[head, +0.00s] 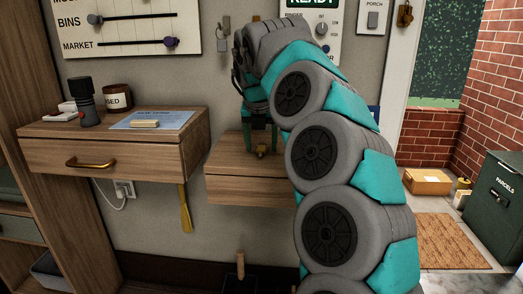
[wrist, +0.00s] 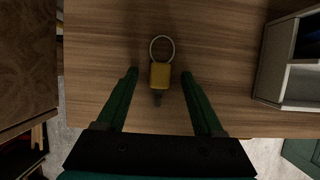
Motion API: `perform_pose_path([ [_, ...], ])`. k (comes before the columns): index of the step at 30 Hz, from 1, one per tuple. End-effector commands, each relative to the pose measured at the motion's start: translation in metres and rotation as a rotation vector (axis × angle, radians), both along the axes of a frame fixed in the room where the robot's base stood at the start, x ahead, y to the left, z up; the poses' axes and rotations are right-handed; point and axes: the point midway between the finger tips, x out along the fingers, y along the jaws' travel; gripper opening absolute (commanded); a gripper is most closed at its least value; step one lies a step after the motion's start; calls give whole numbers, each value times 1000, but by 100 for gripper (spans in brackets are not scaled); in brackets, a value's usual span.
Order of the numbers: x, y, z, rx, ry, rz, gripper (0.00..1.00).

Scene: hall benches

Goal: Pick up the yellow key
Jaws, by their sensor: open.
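The yellow key (wrist: 160,75) lies on a wooden shelf top (wrist: 110,35) in the wrist view. It has a yellow block-like head, a metal ring at its far end and a short dark shaft pointing toward my gripper. My gripper (wrist: 159,73) is open, with one green finger on each side of the key's head and a gap on both sides. In the head view, my gripper (head: 261,142) points down at the small shelf, and the key (head: 262,151) shows as a small yellow spot by the fingers. Whether the fingers touch the shelf I cannot tell.
A pale compartment box (wrist: 286,70) stands on the shelf at the right in the wrist view. A wooden drawer unit (head: 110,157) is left of the shelf in the head view, with a yellow strip-like tool (head: 186,210) hanging beside it. My arm hides the shelf's right part.

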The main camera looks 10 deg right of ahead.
Motion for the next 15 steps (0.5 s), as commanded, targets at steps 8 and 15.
perform_pose_path([
  [8, 0, 0, 0, 0, 0, 0, 54],
  [15, 0, 0, 0, -1, 1, 0, 27],
])
